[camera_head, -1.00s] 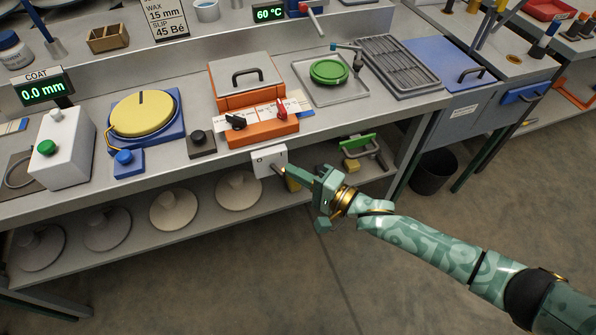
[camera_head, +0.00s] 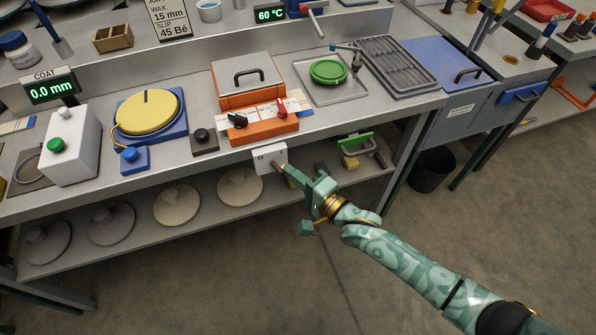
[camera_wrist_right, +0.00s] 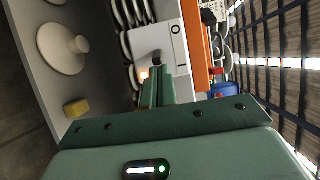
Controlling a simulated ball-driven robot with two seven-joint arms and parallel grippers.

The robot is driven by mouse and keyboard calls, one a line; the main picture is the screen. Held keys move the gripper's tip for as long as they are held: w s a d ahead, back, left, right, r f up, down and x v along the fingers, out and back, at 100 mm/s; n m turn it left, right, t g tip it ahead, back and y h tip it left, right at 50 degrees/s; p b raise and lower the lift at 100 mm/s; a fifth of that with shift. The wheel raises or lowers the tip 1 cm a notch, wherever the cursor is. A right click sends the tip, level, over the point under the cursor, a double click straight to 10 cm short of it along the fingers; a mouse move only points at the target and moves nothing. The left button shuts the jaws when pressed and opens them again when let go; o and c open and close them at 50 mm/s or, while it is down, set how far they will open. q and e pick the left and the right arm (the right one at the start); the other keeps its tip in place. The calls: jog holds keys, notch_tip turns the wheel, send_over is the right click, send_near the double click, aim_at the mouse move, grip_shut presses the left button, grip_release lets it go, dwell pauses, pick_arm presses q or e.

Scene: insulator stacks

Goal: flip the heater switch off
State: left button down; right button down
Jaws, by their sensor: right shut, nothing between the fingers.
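The heater switch is on a white box (camera_head: 267,155) on the front edge of the bench, below the orange heater (camera_head: 248,82). In the right wrist view the white switch plate (camera_wrist_right: 168,38) shows a round "O" mark and a small dark switch part (camera_wrist_right: 155,58). My right gripper (camera_head: 284,169) is shut and empty, its fingertips pointing at the lower right of the white box. In the right wrist view the closed fingers (camera_wrist_right: 155,82) end close to the dark part; I cannot tell whether they touch it. My left gripper is out of view.
A temperature display (camera_head: 270,15) reads 60 °C. Black and red knobs sit on the heater's front. The bench top (camera_head: 215,165) overhangs a lower shelf with pale discs (camera_head: 177,203) and a green-handled tool (camera_head: 357,143). The floor in front is open.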

jog(key=shift+s+a+r+m+t+h+p, duration=0.2)
jog(key=shift+s+a+m+t+h+p, duration=0.1)
jog(key=shift+m+t+h+p, duration=0.35)
jog(key=shift+s+a+m+t+h+p, duration=0.2)
jog(key=shift+m+t+h+p, duration=0.2)
jog(key=shift+h, duration=0.15)
jog(key=shift+s+a+m+t+h+p, duration=0.1)
jog(key=shift+s+m+t+h+p, duration=0.2)
jog(key=shift+h, duration=0.2)
jog(key=shift+s+a+f, duration=0.1)
jog(key=shift+a, duration=0.2)
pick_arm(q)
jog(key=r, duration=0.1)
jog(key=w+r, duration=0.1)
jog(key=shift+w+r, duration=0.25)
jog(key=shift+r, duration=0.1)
